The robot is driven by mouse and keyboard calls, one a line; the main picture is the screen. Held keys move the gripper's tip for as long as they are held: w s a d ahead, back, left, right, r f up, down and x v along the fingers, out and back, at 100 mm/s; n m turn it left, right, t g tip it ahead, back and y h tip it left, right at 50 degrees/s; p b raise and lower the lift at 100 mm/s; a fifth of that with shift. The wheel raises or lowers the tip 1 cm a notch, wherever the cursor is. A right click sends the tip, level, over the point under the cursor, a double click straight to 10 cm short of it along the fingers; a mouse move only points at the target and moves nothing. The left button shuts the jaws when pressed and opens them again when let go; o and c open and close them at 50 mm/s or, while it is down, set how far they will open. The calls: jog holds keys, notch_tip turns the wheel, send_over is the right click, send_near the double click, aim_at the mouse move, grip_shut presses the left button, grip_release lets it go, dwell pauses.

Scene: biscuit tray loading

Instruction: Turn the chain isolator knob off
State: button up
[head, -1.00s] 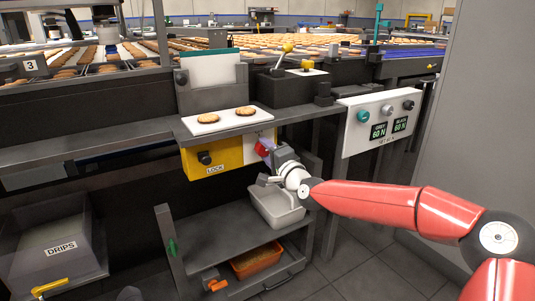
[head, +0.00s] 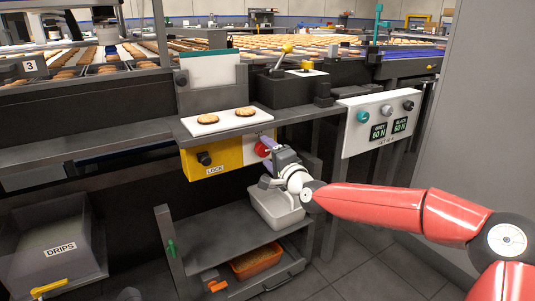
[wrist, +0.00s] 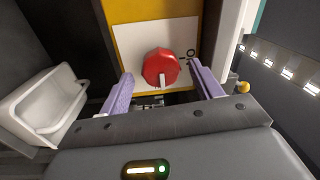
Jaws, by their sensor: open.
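The red isolator knob (wrist: 160,68) sits on a pale plate (wrist: 212,45) on the yellow box. A small light pointer mark shows at its lower edge, and small dark marks are to its right, too small to read surely. In the head view the knob (head: 262,149) is at the right of the yellow box (head: 228,157). My gripper (wrist: 162,70) is open, with one purple finger on each side of the knob and a gap on both sides. In the head view my gripper (head: 266,161) is just in front of the plate and to the knob's lower right.
A black knob (head: 204,158) with a LOCK label is left on the same box. Above is a ledge with two biscuits on a white board (head: 219,120). A grey bin (head: 276,209) stands below my gripper. A control panel (head: 377,124) is to the right.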

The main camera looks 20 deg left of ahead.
jog(key=v, duration=0.7)
jog(key=shift+a+f, duration=0.1)
